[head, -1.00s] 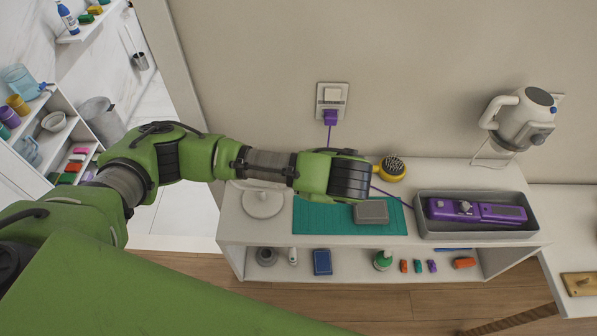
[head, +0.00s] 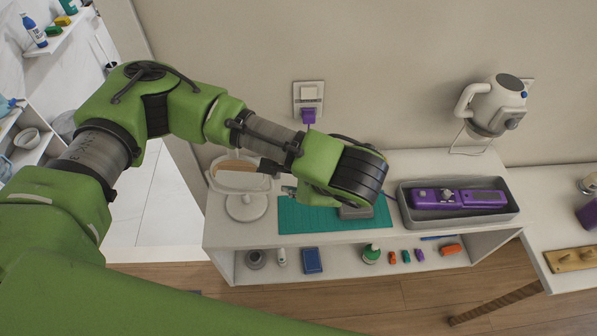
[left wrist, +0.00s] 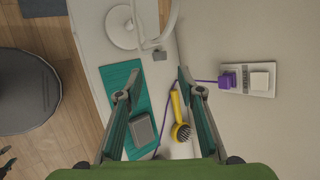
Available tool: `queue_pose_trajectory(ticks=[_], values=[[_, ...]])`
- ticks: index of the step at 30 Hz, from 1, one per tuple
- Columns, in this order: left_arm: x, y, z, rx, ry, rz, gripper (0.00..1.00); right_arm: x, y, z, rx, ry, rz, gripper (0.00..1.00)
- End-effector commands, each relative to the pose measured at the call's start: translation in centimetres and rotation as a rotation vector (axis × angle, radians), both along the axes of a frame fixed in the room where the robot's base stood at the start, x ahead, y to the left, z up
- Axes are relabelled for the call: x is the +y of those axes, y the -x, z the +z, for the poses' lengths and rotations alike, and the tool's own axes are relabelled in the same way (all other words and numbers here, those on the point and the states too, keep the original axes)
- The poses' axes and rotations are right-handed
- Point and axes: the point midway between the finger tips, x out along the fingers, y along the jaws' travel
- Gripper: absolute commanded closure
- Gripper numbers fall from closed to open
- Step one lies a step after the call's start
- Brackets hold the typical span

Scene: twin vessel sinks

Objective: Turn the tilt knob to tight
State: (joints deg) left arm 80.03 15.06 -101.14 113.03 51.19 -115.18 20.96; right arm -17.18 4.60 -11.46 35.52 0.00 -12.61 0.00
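A white stand mirror (head: 240,179) with a round base stands at the left end of the white bench; its base (left wrist: 122,28) and curved frame show at the top of the left wrist view. A small grey block-like part on the frame, apparently the tilt knob (left wrist: 160,55), lies just beyond and between my left fingertips; its setting cannot be read. My left gripper (left wrist: 159,72) is open and empty, its fingers pointing toward the mirror. In the head view, my left gripper (head: 279,179) is partly hidden by its own wrist.
The bench holds a teal mat (head: 298,219) with a grey box (left wrist: 142,129), a yellow brush (left wrist: 179,118), and a grey tray (head: 420,214) with a purple device (head: 470,199). A purple plug (head: 309,117) is in the wall socket, its cord trailing down.

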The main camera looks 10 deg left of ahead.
Motion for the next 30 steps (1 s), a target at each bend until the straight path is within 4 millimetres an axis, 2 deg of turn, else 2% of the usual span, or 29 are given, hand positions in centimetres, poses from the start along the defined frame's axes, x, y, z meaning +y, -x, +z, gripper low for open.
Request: queue_pose_trajectory(ticks=[4, 10, 27, 30], values=[[-1.1, 0.9, 1.8, -0.004, -0.001, -0.004, 0.65, 0.0, 0.0, 0.0, 0.0, 0.0, 0.0, 0.65], [-1.8, 1.7, 2.9, -0.001, 0.0, -0.001, 0.65, 0.0, 0.0, 0.0, 0.0, 0.0, 0.0, 0.65], [-1.9, 1.9, 2.9, 0.001, 0.002, -0.001, 0.65, 0.1, 0.0, 0.0, 0.0, 0.0, 0.0, 0.65], [-2.7, 2.5, 2.3, 0.021, 0.028, -0.015, 0.65, 0.1, 0.0, 0.0, 0.0, 0.0, 0.0, 0.65]])
